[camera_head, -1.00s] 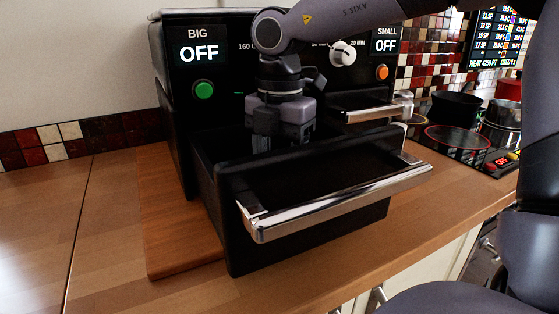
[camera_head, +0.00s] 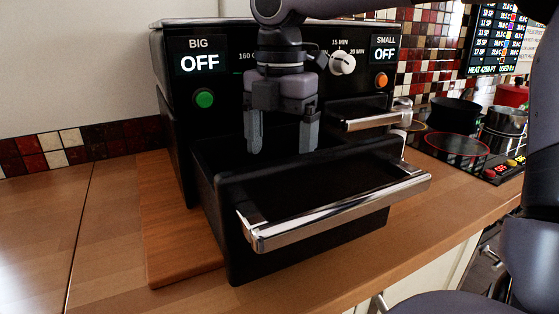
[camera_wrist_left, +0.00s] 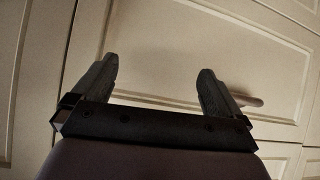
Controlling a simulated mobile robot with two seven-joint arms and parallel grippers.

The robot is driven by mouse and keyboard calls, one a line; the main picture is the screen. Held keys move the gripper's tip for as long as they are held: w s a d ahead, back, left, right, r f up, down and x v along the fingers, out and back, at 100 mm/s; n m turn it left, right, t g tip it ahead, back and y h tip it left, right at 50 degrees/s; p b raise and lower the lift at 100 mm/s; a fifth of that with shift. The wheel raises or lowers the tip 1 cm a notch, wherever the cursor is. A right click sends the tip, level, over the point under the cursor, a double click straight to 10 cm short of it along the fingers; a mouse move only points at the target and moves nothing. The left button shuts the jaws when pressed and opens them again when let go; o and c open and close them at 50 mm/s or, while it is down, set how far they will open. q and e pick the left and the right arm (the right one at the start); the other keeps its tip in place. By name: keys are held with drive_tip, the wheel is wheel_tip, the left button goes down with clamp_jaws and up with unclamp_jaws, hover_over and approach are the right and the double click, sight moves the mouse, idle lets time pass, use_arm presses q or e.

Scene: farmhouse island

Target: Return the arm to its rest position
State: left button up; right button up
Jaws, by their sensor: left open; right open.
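My right gripper (camera_head: 281,140) hangs in the head view with its two fingers apart and pointing down. It is over the back part of the large pulled-out drawer (camera_head: 225,218) of the black oven, and nothing shows between the fingers. The inside of the drawer is dark, so I cannot tell what lies at its bottom. My right arm comes in from the right of the head view. My left gripper (camera_wrist_left: 155,88) shows in the left wrist view, open and empty, in front of pale cabinet doors (camera_wrist_left: 165,45).
The oven (camera_head: 175,60) reads OFF on both displays. A smaller drawer (camera_head: 375,121) is also out, right of the gripper. A wooden board (camera_head: 165,225) lies under the oven. A hob (camera_head: 455,148) with pots (camera_head: 455,113) stands right. The counter at left (camera_head: 115,230) is clear.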

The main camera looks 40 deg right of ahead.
drive_tip(key=shift+r, duration=1)
drive_tip(key=shift+r, duration=0.1)
